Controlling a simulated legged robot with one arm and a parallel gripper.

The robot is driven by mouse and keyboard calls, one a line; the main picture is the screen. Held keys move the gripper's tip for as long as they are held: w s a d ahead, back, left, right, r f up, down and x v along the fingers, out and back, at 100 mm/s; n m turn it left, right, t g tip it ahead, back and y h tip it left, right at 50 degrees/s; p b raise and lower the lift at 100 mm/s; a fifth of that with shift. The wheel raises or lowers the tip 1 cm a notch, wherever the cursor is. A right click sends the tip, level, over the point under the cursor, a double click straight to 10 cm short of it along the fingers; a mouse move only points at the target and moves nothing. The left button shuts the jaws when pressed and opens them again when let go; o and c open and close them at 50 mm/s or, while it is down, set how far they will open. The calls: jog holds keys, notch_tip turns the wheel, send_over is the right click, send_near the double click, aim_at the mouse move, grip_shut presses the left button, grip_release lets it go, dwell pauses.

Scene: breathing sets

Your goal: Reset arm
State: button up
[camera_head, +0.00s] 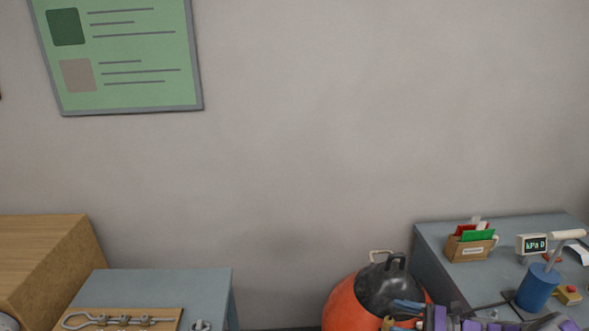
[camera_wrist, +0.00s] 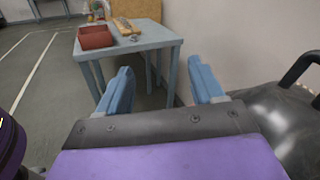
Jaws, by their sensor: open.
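My gripper (camera_wrist: 162,76) shows in the wrist view as two blue fingers spread wide apart on a dark and purple body. Nothing is between them. In the head view my purple arm (camera_head: 440,318) runs along the bottom right edge, and the blue fingers of my gripper (camera_head: 407,307) point left in front of an orange and black rounded machine (camera_head: 345,305). I cannot tell in the head view whether the fingers touch it. The lower part of the arm is cut off by the frame.
A grey-blue table (camera_head: 180,287) at left holds a wooden board with metal fittings; the wrist view shows a red tray (camera_wrist: 95,37) there. A right table (camera_head: 440,240) carries a card box (camera_head: 470,248), a kPa display (camera_head: 532,244) and a blue pump (camera_head: 537,288). Open floor (camera_wrist: 45,75) lies left.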

jog(key=s+a+r+n+g, duration=0.3)
jog(key=a+r+n+g, duration=0.5)
jog(key=a, duration=0.5)
jog(key=s+a+r+n+g+h, duration=0.3)
jog(key=s+a+r+n+h, duration=0.2)
jog(key=s+a+r, duration=0.3)
jog(key=s+a+n+h, duration=0.3)
jog(key=s+n+h, duration=0.15)
jog(key=s, duration=0.75)
jog(key=s+d+f+n+t+h, duration=0.1)
jog(key=s+d+n+t+h, duration=0.1)
jog(key=s+d+h, duration=0.5)
jog(key=s, duration=0.3)
jog(key=shift+d+t, duration=0.3)
jog(key=shift+d, duration=0.1)
jog(key=shift+s+n, duration=0.1)
jog(key=shift+n, duration=0.15)
